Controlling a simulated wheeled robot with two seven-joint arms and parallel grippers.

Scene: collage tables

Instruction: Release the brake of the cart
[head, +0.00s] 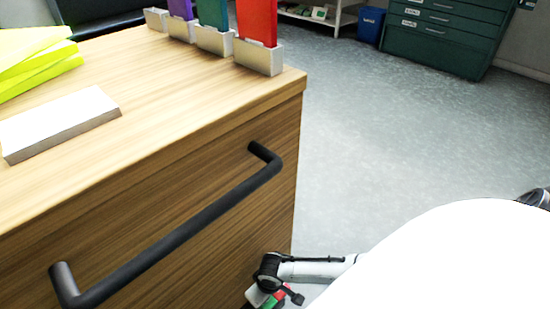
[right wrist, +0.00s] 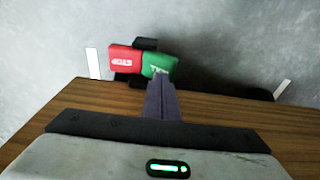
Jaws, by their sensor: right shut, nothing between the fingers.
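The cart (head: 200,130) is a wooden box with a black bar handle (head: 185,232) on its front face. In the right wrist view its brake shows as a red pedal half (right wrist: 124,59) and a green pedal half (right wrist: 158,65), side by side, with white lettering too small to read surely. My right gripper (right wrist: 160,84) is shut and empty, its fingertips at the lower edge of the green half; I cannot tell whether they touch it. In the head view the right gripper (head: 284,290) is low by the cart's right corner, partly hiding the pedal. My left gripper is out of view.
On the cart top are coloured panels in grey holders (head: 258,56), a white block (head: 58,124) and yellow-green sheets (head: 35,58). Grey floor (head: 400,130) is clear to the right. A green drawer cabinet (head: 440,35) and a blue bin (head: 371,23) stand at the back.

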